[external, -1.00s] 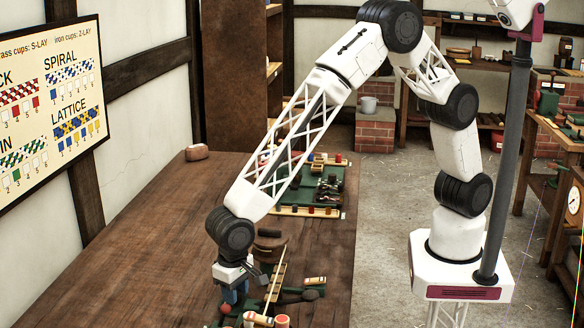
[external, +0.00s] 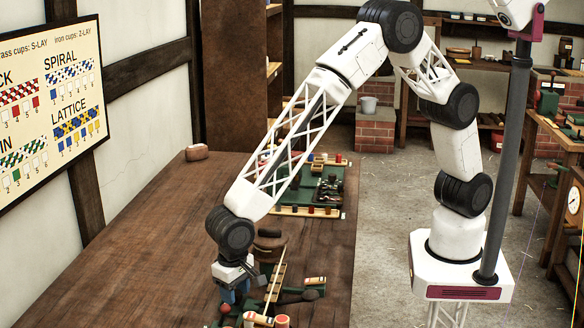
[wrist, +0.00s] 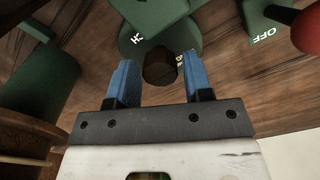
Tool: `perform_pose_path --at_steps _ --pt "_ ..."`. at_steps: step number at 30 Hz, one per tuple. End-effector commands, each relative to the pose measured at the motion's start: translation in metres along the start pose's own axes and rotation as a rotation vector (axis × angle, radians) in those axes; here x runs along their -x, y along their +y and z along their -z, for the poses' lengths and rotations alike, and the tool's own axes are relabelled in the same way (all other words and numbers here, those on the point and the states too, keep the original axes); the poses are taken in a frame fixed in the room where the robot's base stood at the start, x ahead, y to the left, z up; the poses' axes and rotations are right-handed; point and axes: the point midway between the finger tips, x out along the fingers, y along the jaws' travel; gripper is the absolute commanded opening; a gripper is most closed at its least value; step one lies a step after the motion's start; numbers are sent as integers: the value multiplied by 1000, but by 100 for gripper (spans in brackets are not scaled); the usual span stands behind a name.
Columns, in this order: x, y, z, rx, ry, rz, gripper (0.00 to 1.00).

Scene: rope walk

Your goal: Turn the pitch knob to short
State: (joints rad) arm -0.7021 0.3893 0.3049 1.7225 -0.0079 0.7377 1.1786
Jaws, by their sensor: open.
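A dark, many-sided knob (wrist: 160,68) sits on a green round plate (wrist: 135,40) in the wrist view. White letters on the plate are only partly readable, and the knob's pointing direction is not clear. My gripper (wrist: 161,76) is open, with one blue finger on each side of the knob. A gap seems to show on both sides; I cannot tell if either finger touches it. In the external view my gripper (external: 236,292) is low over the near end of the bench, and the knob is hidden there.
A red ball (wrist: 307,31) is close on the right, by a green part marked OFF (wrist: 262,30); a red ball also shows in the external view (external: 225,310). Green machine parts (wrist: 45,92) stand at left. The bench (external: 150,245) is clear to the left.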

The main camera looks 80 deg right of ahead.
Motion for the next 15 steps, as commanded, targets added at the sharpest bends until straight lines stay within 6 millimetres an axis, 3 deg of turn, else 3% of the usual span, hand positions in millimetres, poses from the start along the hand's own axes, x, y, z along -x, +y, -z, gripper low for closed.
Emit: perform_pose_path --at_steps 8,15 --pt "19 0 0 0 1 2 46" --pt "50 0 0 0 1 2 46"
